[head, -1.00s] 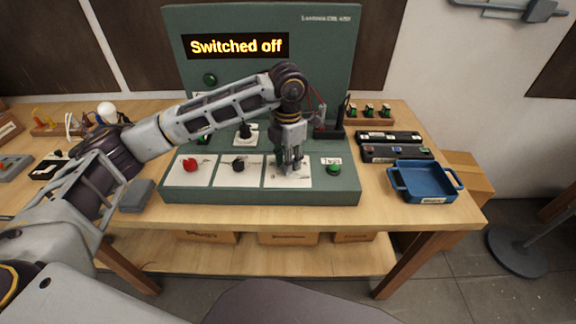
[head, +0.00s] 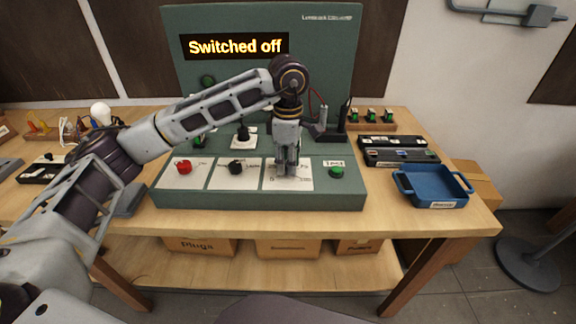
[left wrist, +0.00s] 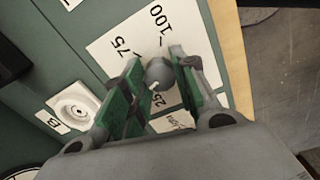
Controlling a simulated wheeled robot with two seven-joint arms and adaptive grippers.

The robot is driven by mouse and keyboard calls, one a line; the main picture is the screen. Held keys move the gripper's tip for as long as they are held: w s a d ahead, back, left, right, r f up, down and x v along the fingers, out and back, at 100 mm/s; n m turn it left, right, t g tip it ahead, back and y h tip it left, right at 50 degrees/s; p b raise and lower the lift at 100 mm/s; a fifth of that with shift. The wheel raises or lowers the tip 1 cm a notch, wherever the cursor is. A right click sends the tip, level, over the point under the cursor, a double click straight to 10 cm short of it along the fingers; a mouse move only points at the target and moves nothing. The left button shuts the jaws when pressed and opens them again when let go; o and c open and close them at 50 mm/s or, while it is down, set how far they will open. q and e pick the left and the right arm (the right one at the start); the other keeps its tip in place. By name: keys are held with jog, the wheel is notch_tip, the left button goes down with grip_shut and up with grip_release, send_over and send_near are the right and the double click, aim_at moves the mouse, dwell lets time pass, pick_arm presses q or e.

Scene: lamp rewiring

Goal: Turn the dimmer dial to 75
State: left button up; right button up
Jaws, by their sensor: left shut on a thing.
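The dimmer dial is a small grey knob (left wrist: 159,73) on a white plate (head: 300,184) at the right part of the green console. In the left wrist view its plate shows printed marks 25, 75 and 100. A short white pointer line on the knob lies on the side towards the 25. My left gripper (head: 287,172) reaches down onto this plate and hides the knob in the head view. In the left wrist view its green-padded fingers (left wrist: 160,82) stand on both sides of the knob, shut on it. My right gripper is not in view.
The console display (head: 235,46) reads "Switched off". A red knob (head: 183,167) and a black knob (head: 236,167) sit left of the dial plate, a green button (head: 337,172) right of it. A blue tray (head: 433,186) stands on the table to the right.

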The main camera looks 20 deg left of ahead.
pick_arm(q)
jog(key=m+b, duration=0.2)
jog(key=m, duration=0.4)
jog(key=m+b, duration=0.1)
jog(key=m, duration=0.2)
jog(key=shift+m+b, duration=0.85)
jog(key=shift+m, duration=1.95)
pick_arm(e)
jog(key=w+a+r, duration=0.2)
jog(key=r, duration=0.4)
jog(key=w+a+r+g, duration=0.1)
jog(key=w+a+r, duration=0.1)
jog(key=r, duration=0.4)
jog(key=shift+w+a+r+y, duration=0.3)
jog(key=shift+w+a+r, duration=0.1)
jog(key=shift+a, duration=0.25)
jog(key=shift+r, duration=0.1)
pick_arm(q)
jog(key=o, duration=1.1)
jog(key=shift+c, duration=0.2)
jog(key=shift+r, duration=0.15)
notch_tip(320, 180, up, 12)
